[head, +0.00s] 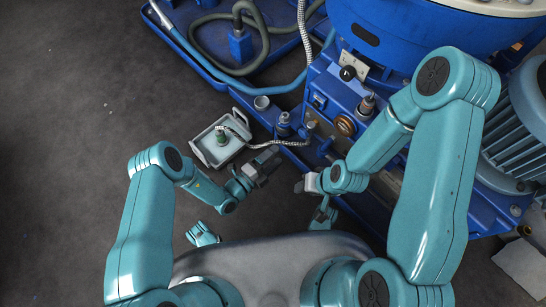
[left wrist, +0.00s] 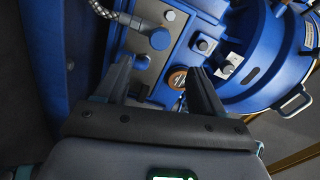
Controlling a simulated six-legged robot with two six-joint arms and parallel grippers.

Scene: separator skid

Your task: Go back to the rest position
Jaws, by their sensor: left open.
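My left gripper (head: 262,165) is in the middle of the head view, coming in from the left, beside the front of the blue skid. In the left wrist view its two dark fingers (left wrist: 160,85) stand apart with nothing between them. Behind them are the blue skid panel (left wrist: 160,50) and a brown round knob (left wrist: 178,79). My right gripper (head: 308,184) is at the centre right of the head view, close to the skid's lower edge. Its fingertips are too small and turned to judge.
A motor (head: 520,125) is at right. The dark floor (head: 70,130) at left is clear.

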